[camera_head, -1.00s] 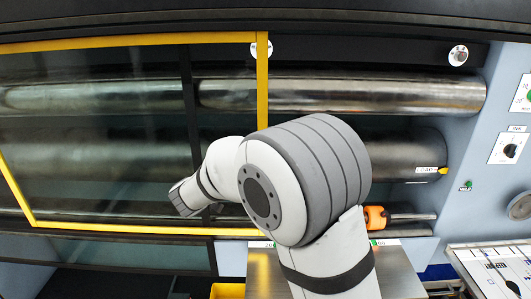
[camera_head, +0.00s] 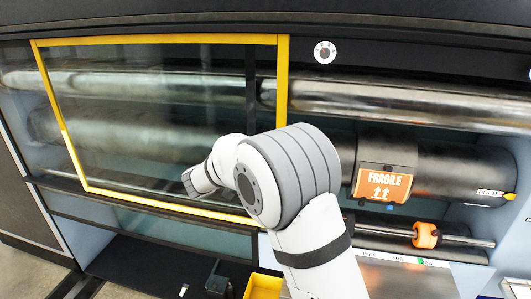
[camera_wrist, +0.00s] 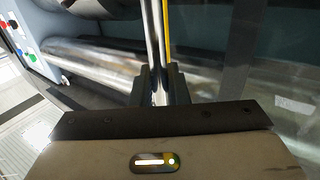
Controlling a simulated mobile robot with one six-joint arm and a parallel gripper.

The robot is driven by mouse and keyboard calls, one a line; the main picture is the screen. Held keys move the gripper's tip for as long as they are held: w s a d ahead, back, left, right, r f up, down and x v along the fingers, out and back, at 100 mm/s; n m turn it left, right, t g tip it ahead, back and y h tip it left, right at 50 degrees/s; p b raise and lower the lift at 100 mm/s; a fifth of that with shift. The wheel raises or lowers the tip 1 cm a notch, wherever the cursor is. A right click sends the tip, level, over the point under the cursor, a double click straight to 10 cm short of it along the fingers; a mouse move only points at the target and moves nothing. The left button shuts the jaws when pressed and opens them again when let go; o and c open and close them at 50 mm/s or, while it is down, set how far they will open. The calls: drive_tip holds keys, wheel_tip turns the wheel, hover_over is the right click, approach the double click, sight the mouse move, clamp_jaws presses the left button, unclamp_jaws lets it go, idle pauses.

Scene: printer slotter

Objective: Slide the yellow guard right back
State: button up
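The yellow guard (camera_head: 282,75) is a clear panel in a yellow frame, covering the left part of the machine's rollers in the head view. Its right upright also shows in the wrist view as a thin yellow edge (camera_wrist: 167,30) beside grey bars. My gripper (camera_wrist: 160,88) has its two dark fingers close on either side of these bars and looks shut on the guard's edge. In the head view my arm crosses the guard's lower right corner and hides the gripper and part of the upright.
Right of the guard, a roller (camera_head: 455,172) with an orange FRAGILE label (camera_head: 383,185) lies uncovered. An orange collar (camera_head: 426,235) sits on a rod below. A round dial (camera_head: 325,52) is on the top rail. A yellow bin (camera_head: 263,287) stands at the bottom.

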drive_tip(key=o, duration=0.4)
drive_tip(key=shift+w+d, duration=0.1)
drive_tip(key=shift+c, duration=0.2)
drive_tip(key=b+v, duration=0.2)
drive_tip(key=v, duration=0.6)
drive_tip(key=shift+d, duration=0.1)
